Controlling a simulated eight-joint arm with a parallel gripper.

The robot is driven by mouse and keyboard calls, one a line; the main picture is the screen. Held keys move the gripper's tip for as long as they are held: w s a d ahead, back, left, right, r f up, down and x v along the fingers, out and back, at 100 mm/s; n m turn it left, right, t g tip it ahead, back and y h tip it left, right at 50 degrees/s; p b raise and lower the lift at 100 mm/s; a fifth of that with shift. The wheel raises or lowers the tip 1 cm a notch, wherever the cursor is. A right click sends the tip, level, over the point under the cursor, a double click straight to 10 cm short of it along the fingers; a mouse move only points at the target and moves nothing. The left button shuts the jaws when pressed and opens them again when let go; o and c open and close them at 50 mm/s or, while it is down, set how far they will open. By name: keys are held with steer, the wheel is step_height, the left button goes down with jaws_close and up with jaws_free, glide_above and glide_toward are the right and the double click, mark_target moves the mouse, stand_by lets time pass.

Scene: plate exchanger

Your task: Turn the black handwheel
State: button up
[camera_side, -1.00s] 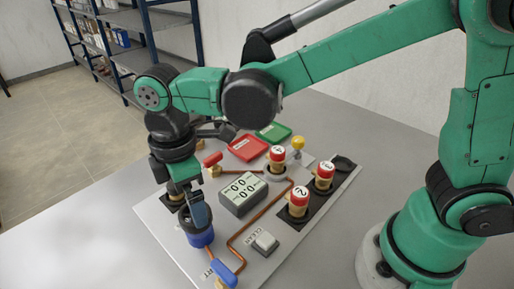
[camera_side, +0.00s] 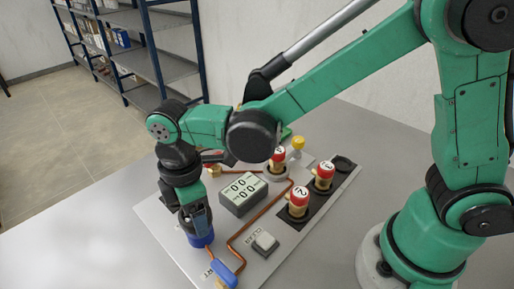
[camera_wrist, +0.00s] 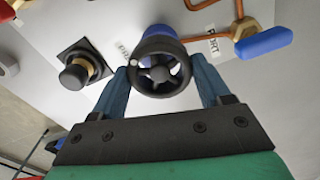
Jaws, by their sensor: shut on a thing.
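The black handwheel (camera_wrist: 160,68) is a small spoked wheel on a blue body, near the front left of the panel. In the side view only the blue body (camera_side: 201,239) shows clearly below my gripper; the wheel itself is largely hidden. My gripper (camera_wrist: 165,85) points down over the wheel, with one blue finger on each side of its rim. It is shut on the wheel. My gripper also shows in the side view (camera_side: 197,222).
The panel (camera_side: 285,245) holds a grey display box (camera_side: 242,194), several red-capped cylinders (camera_side: 299,199), a white button (camera_side: 264,242) and copper pipes. A blue lever handle (camera_wrist: 264,41) sits close to the wheel. A black knob (camera_wrist: 76,75) stands on the other side.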

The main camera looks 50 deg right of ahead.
steer(key=shift+m, duration=0.4)
steer(key=m, duration=0.4)
steer(key=shift+m, duration=0.4)
steer(key=m, duration=0.5)
steer(key=shift+m, duration=0.3)
steer(key=o, duration=1.3)
steer(key=shift+c, duration=0.2)
steer(key=shift+r, duration=2.8)
